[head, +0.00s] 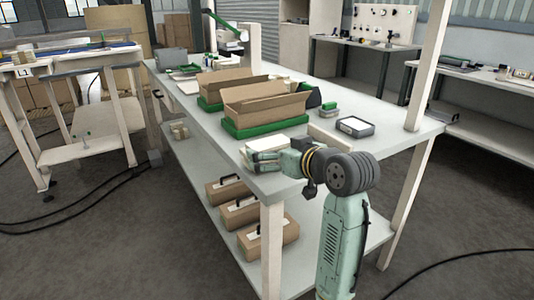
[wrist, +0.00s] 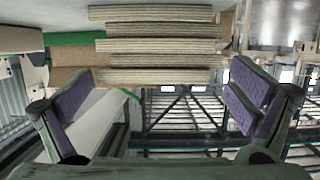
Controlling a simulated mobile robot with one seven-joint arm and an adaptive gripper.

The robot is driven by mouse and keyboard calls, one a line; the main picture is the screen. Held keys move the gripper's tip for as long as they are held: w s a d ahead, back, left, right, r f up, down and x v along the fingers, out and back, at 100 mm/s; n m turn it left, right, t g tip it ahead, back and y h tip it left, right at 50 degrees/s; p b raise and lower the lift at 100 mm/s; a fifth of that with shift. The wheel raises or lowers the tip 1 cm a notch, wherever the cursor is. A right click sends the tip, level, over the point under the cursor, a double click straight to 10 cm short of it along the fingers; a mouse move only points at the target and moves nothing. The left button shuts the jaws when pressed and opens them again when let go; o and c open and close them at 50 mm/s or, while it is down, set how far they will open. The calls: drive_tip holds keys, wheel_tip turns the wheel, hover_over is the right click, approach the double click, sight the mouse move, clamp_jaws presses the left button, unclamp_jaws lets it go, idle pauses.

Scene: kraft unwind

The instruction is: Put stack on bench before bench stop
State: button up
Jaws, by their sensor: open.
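A stack of flat, tan, layered pieces (wrist: 160,45) fills the upper middle of the wrist view, its layers slightly offset. My gripper (wrist: 160,105) is open, with a purple-padded finger at each side, and the stack shows above and between the fingertips. I see no contact between fingers and stack. In the head view my gripper (head: 262,158) is at the bench's near edge, beside a pale flat item (head: 268,142) that may be the stack, partly hidden by it. The bench (head: 222,133) has a pale upright strip (head: 324,136) on top, possibly the bench stop.
Two open cardboard boxes (head: 262,104) on green trays (head: 240,131) stand behind my gripper. A dark-framed flat device (head: 355,127) lies to the right. Several handled boxes (head: 268,240) sit on the lower shelf.

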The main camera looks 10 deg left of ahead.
sight(272, 150)
drive_tip(key=p+x, duration=0.1)
drive_tip(key=x, duration=0.3)
drive_tip(key=shift+w+a+f, duration=0.1)
drive_tip(key=shift+w+a, duration=0.2)
drive_tip(key=c, duration=1.1)
